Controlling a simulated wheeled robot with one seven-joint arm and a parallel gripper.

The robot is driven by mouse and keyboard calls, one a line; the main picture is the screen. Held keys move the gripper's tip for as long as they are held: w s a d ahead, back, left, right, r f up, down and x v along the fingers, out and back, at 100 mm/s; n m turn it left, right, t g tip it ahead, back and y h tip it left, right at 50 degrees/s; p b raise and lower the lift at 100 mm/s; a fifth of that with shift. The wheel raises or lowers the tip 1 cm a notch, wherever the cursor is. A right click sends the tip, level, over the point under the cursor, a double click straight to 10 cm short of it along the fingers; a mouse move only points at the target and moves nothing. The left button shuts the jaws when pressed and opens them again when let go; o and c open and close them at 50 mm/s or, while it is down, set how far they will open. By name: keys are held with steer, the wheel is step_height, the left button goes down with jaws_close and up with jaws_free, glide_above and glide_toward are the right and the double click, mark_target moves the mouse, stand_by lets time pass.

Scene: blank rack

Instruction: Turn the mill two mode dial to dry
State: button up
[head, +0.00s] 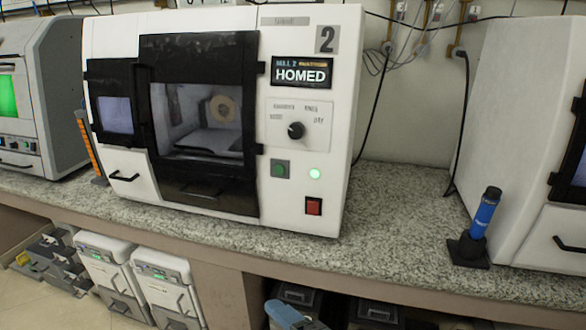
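Mill two (230,110) is a white machine on the counter with a grey "2" plate at its upper right. Its display (302,73) reads "HOMED". The black mode dial (296,130) sits on a pale label plate below the display. Small labels are spread around the upper side of the dial; the rightmost seems to read "dry". The dial's pointer is too small to tell which label it faces. My gripper is not in view.
A green button (280,169), a lit green lamp (315,174) and a red switch (313,206) lie below the dial. A blue tool on a black stand (484,213) stands at right beside another white machine (522,140). The speckled counter (400,215) between is clear.

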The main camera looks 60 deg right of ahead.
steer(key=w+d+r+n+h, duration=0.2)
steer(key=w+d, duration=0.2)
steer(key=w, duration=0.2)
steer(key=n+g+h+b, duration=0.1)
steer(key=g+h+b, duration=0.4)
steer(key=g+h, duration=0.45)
glide_toward(295, 132)
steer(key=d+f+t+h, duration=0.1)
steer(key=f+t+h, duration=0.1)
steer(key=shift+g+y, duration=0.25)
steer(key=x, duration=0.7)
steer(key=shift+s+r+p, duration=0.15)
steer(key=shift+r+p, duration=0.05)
steer(key=shift+p, duration=0.1)
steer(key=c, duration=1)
